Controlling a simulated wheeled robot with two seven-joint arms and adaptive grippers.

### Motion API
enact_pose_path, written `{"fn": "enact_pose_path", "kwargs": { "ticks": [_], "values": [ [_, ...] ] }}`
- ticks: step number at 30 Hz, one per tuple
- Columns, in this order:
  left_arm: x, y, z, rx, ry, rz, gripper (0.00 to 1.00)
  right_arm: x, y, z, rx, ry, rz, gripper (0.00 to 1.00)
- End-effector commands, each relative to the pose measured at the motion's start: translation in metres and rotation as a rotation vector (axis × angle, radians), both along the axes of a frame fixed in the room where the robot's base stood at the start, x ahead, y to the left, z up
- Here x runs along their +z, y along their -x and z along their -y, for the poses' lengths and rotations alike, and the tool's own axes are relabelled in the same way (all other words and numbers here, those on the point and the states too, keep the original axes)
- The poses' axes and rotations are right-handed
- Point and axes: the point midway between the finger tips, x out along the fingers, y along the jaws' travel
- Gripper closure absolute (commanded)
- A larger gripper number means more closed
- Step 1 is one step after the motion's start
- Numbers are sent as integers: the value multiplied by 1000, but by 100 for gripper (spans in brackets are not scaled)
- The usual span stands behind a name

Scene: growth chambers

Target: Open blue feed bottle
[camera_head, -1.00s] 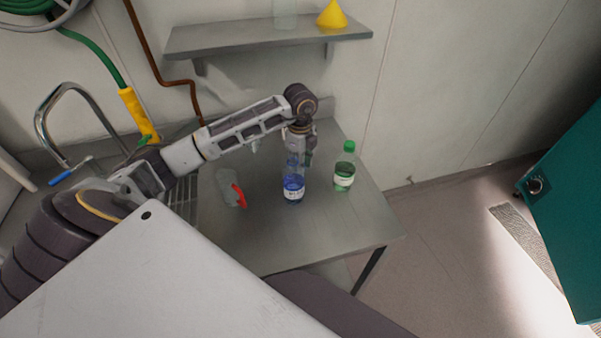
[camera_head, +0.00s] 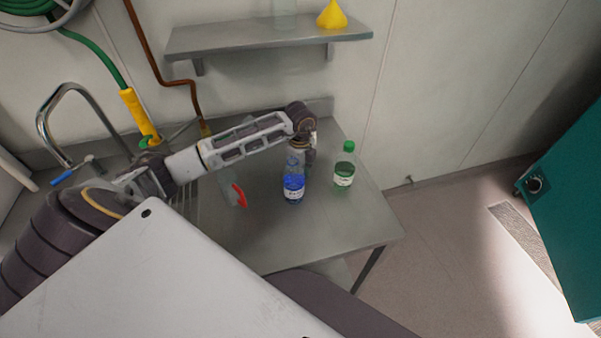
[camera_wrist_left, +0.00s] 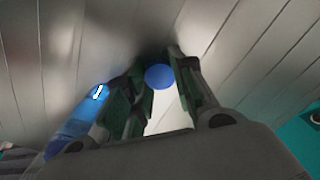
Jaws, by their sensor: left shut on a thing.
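The blue feed bottle (camera_head: 293,187) stands upright on the steel table, with blue liquid low in it and a white label. My left gripper (camera_head: 309,158) is just beside its neck, on the right. In the left wrist view the fingers (camera_wrist_left: 158,80) are shut on a round blue cap (camera_wrist_left: 160,77). The bottle shows there at the left (camera_wrist_left: 75,122), partly behind a finger and apart from the cap, so the cap appears to be off the bottle. The bottle's mouth is hard to make out. My right gripper is not in view.
A green bottle (camera_head: 344,172) with a green cap stands close on the right. A clear item with a red part (camera_head: 239,195) lies to the left on the table (camera_head: 330,240). A wall shelf (camera_head: 265,38) holds a yellow funnel (camera_head: 331,15). The table's front is clear.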

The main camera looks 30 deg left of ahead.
Motion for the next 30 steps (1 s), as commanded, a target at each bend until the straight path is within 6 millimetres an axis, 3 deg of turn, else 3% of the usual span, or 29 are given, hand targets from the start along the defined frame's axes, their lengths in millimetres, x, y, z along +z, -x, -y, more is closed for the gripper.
{"fn": "enact_pose_path", "kwargs": {
  "ticks": [14,15,16,30],
  "values": [
    [-5,0,0,-1,0,0,100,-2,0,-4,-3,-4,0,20],
    [-4,0,0,-1,0,0,70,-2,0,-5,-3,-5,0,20],
    [-4,0,0,-1,0,0,66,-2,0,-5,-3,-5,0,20],
    [-1,0,0,-1,1,0,66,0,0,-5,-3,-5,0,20]
  ]
}}
